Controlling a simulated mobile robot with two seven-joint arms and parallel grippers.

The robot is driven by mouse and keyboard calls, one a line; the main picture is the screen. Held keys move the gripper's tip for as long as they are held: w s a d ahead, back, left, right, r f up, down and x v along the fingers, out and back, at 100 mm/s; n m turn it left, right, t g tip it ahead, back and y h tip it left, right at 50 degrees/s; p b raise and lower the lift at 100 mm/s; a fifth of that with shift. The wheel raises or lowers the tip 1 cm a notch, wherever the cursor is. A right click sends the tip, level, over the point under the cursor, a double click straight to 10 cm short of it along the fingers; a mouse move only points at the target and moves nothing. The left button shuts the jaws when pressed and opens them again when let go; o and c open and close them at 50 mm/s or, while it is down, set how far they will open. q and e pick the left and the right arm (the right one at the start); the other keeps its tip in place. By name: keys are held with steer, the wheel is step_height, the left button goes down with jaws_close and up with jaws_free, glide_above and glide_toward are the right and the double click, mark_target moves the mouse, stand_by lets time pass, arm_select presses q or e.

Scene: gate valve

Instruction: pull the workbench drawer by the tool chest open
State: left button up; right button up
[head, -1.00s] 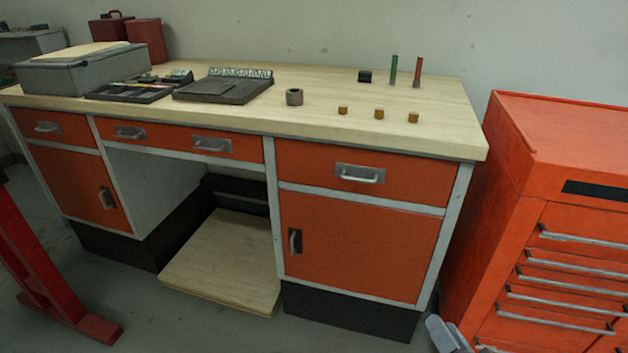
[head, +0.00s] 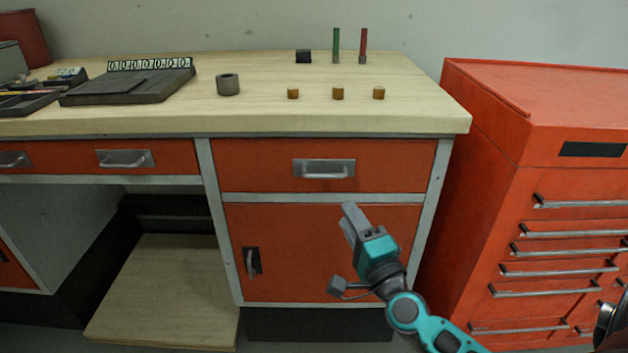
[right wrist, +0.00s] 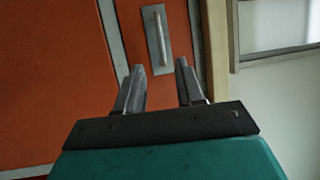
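The orange workbench drawer (head: 270,173) nearest the tool chest is shut, with a silver bar handle (head: 325,170) on a grey plate. My right gripper (head: 350,220) is just below the drawer, in front of the cupboard door, and touches nothing that I can see. In the right wrist view the two fingers of the gripper (right wrist: 157,72) stand apart and empty. The drawer handle (right wrist: 158,38) shows beyond them, ahead of the gap. My left gripper is not in view.
The red tool chest (head: 540,130) stands right of the workbench. On the bench top (head: 270,110) are a grey ring (head: 228,85), several small brown pieces, and green and red upright sticks. The cupboard door (head: 315,255) below the drawer is shut.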

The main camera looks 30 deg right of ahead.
glide_toward(327, 181)
steer(key=w+r, duration=0.2)
steer(key=w, duration=0.1)
steer(key=w+a+r, duration=0.1)
steer(key=w+r, duration=0.1)
steer(key=r, duration=0.1)
steer(key=shift+w+a, duration=0.1)
steer(key=shift+w, duration=0.25)
steer(key=shift+c, duration=0.2)
jaws_close()
